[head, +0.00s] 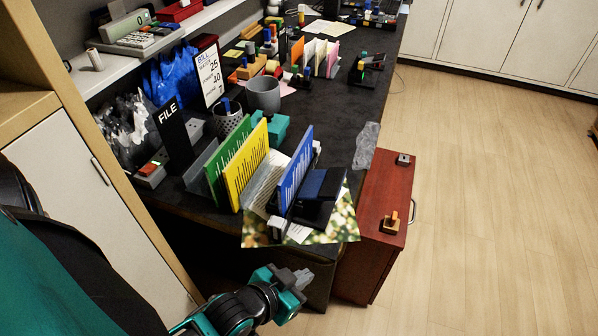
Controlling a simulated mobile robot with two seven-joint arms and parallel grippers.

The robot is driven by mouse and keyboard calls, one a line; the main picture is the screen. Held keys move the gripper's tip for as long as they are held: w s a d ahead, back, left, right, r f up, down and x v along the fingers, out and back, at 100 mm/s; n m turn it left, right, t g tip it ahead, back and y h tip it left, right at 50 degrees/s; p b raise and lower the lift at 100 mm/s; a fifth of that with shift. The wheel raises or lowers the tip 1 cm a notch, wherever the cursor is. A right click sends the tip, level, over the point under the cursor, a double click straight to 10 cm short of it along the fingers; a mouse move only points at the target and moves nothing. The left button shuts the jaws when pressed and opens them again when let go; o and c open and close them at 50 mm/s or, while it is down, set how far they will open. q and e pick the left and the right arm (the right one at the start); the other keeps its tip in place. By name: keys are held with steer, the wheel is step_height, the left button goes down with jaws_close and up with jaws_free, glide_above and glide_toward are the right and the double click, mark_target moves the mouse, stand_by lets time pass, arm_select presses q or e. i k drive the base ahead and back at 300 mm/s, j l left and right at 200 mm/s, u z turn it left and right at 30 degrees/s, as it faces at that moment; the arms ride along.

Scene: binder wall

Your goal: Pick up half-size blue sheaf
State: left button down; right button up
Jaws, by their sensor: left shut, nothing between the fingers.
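A blue sheaf (296,171) with pale lines on its face stands upright at the right end of a row on the dark desk. A yellow sheaf (246,167) and a green sheaf (229,161) stand to its left, with pale papers between the yellow and the blue. A black and dark blue object (322,186) sits right beside the blue sheaf and may hide part of it. My left gripper (303,278) is shut and empty, below and in front of the desk's near edge, apart from the sheaf. My right gripper is out of view.
A patterned sheet (341,221) lies under the row at the desk's near edge. A red-brown cabinet (375,205) stands right of the desk. A grey cup (263,94), a black FILE holder (173,133) and a teal box (277,128) stand behind. Open floor lies to the right.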

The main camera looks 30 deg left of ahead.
mark_target(288, 186)
steer(key=u, duration=1.5)
steer(key=i+j, duration=0.25)
steer(key=l+z, duration=0.15)
steer(key=z, duration=0.15)
steer(key=i+z, duration=0.25)
steer(key=k+l, duration=0.1)
steer(key=l, duration=0.15)
